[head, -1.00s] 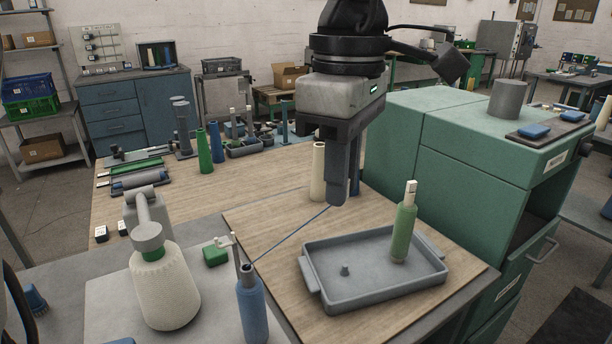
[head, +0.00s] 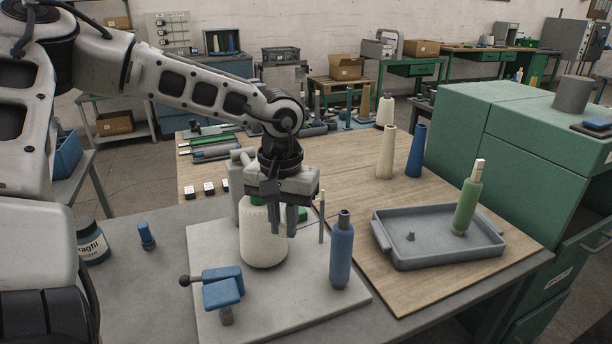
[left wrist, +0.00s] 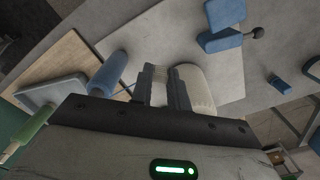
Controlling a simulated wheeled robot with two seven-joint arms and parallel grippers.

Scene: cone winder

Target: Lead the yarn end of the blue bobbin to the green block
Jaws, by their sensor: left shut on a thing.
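The blue bobbin (head: 342,255) stands upright on the grey plate; it also shows in the left wrist view (left wrist: 110,72). The green block (head: 306,213) is partly visible behind my left gripper's fingers. My left gripper (head: 290,230) points down beside the white yarn cone (head: 262,238), which it partly hides. In the left wrist view its fingers (left wrist: 166,85) are between the cone and the blue bobbin. A thin blue yarn (left wrist: 129,89) runs from the bobbin towards these fingers, which are shut on its end. I cannot tell whether the fingers touch the block. My right gripper is not in view.
A thin upright rod (head: 322,220) stands between block and bobbin. A blue two-part fixture (head: 222,287) is at the plate's front left. A grey tray (head: 445,262) holds a green bobbin (head: 467,200). Cream (head: 387,152) and blue (head: 416,150) cones stand behind it.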

